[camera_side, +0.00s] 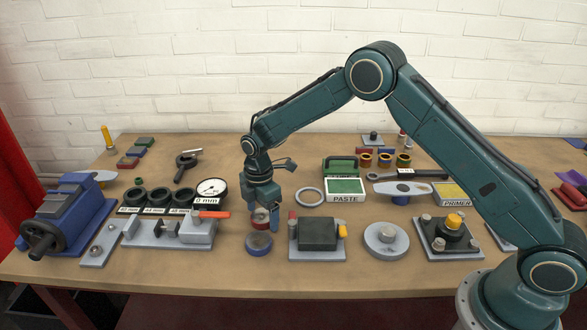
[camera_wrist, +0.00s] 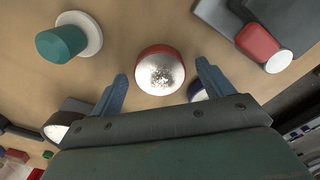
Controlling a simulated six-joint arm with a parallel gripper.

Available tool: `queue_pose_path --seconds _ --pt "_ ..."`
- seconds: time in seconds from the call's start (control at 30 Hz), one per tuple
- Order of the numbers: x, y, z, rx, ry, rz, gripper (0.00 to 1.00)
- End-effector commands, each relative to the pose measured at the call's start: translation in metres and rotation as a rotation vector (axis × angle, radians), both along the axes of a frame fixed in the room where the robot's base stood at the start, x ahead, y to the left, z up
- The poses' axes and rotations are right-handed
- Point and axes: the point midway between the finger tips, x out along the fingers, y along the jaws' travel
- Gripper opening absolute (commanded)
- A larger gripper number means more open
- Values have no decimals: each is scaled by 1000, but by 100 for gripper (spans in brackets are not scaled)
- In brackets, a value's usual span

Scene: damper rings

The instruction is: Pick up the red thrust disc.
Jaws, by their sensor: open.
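The red disc (camera_wrist: 160,71) has a red side and a shiny, speckled silver top in the wrist view. In the side view the red disc (camera_side: 261,214) shows between my fingers, partly hidden by them. My gripper (camera_wrist: 162,72) is open, with one fingertip on each side of the disc and a visible gap at both sides. In the side view my gripper (camera_side: 262,221) points down over the table. I cannot tell how far the fingertips are above the table.
A blue disc (camera_side: 258,243) lies just in front of my gripper. A grey block fixture (camera_side: 317,234) stands close on the right. A clamp fixture (camera_side: 150,232) with a red handle (camera_side: 211,214) is on the left. A pale ring (camera_side: 309,196) lies behind right.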

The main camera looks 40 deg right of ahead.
Motion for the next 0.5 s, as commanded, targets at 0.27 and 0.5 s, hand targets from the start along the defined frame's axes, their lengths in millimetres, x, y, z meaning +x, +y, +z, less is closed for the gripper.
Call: queue_pose_path --seconds 0.27,0.5 --pt "0 0 0 0 0 0 80" --pt "0 0 0 0 0 0 70"
